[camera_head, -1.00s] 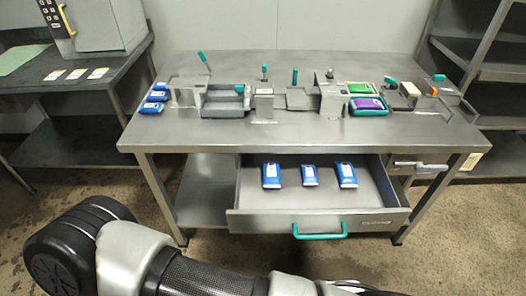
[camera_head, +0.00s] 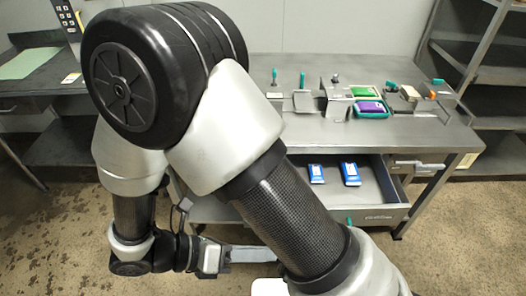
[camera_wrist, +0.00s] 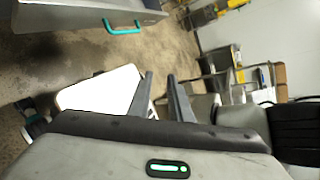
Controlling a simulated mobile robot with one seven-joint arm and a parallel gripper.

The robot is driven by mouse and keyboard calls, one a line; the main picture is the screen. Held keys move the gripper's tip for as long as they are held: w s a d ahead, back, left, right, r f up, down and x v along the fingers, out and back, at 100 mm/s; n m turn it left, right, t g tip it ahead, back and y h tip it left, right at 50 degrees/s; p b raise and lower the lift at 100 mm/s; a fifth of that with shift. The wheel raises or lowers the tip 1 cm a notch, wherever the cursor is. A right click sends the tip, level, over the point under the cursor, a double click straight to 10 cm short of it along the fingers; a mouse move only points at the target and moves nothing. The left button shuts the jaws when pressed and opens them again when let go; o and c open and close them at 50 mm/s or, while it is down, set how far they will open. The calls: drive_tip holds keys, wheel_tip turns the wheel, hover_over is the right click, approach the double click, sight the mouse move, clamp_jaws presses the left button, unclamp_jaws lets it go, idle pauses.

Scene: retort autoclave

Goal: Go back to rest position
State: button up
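My arm now fills the left and middle of the head view. My gripper (camera_wrist: 160,80) shows in the wrist view with its two grey fingers apart and nothing between them. In the head view the hand hangs low in front of the table, partly behind my own arm. The table's drawer (camera_head: 385,214) is pulled out, with two blue packs (camera_head: 316,173) visible in it; its left part is hidden by my arm. The drawer's teal handle (camera_wrist: 122,28) is at the top of the wrist view, well apart from the fingers.
The steel worktable (camera_head: 420,135) carries several fixtures, a green pack and a purple pack (camera_head: 369,107). A shelf rack (camera_head: 490,75) stands at the right, and a side bench (camera_head: 40,90) at the left. Bare floor (camera_head: 460,240) lies at the front right.

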drive_tip(key=w+d+r+m+t+y+p, duration=0.1)
drive_tip(key=d+r+m+y+p, duration=0.3)
drive_tip(key=r+m, duration=0.6)
drive_tip(key=w+d+r+m+t+y+p, duration=0.1)
drive_tip(key=d+r+m+y+p, duration=0.3)
drive_tip(key=r+m, duration=0.7)
drive_tip(key=w+d+r+m+t+y+p, duration=0.1)
drive_tip(key=w+d+r+m+y+p, duration=0.2)
drive_tip(key=r+m, duration=0.7)
drive_tip(key=d+r+y+p, duration=0.1)
drive_tip(key=d+r+p, duration=0.1)
drive_tip(key=r, duration=0.3)
drive_tip(key=shift+w+d, duration=0.15)
drive_tip(key=shift+d, duration=0.35)
drive_tip(key=shift+r, duration=0.1)
